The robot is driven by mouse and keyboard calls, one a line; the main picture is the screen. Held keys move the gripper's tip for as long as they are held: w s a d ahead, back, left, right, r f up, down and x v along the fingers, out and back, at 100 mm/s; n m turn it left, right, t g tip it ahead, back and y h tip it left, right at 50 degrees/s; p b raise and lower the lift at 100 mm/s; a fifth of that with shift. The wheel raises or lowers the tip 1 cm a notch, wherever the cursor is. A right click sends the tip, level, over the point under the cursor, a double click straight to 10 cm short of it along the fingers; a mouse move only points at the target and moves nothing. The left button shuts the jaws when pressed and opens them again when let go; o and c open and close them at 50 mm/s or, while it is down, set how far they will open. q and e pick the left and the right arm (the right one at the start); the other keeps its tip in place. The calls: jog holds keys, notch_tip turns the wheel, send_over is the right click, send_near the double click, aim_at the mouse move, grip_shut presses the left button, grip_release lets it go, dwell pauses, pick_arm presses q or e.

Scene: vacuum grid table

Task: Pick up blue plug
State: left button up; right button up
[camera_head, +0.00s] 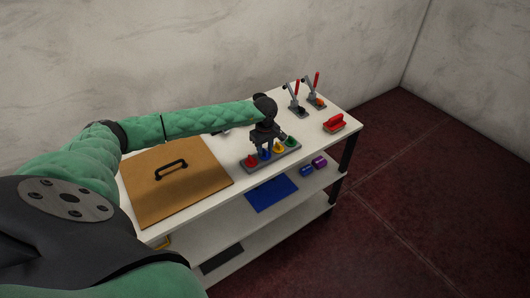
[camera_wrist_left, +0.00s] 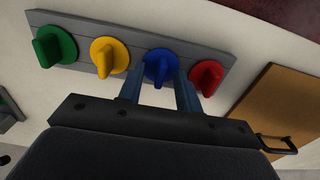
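The blue plug (camera_head: 265,155) sits in a grey strip (camera_head: 274,160) on the white table, between a red plug (camera_head: 251,160) and a yellow plug (camera_head: 278,148). In the left wrist view the blue plug (camera_wrist_left: 160,66) is a round disc with a raised grip. My left gripper (camera_head: 265,141) is above the strip, over the blue plug. In the left wrist view its two fingers (camera_wrist_left: 160,84) are apart, one on either side of the blue plug's near part, with a gap visible. Whether they touch it is unclear. My right gripper is not in view.
A green plug (camera_head: 290,141) stands at the strip's right end. A brown board with a black handle (camera_head: 205,188) lies at the left. Two red-handled clamps (camera_head: 297,100) and a red block (camera_head: 334,122) are at the right. A lower shelf holds a blue panel (camera_head: 271,193).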

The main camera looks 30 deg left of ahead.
pick_arm(q)
jog(key=shift+f, duration=0.25)
grip_shut()
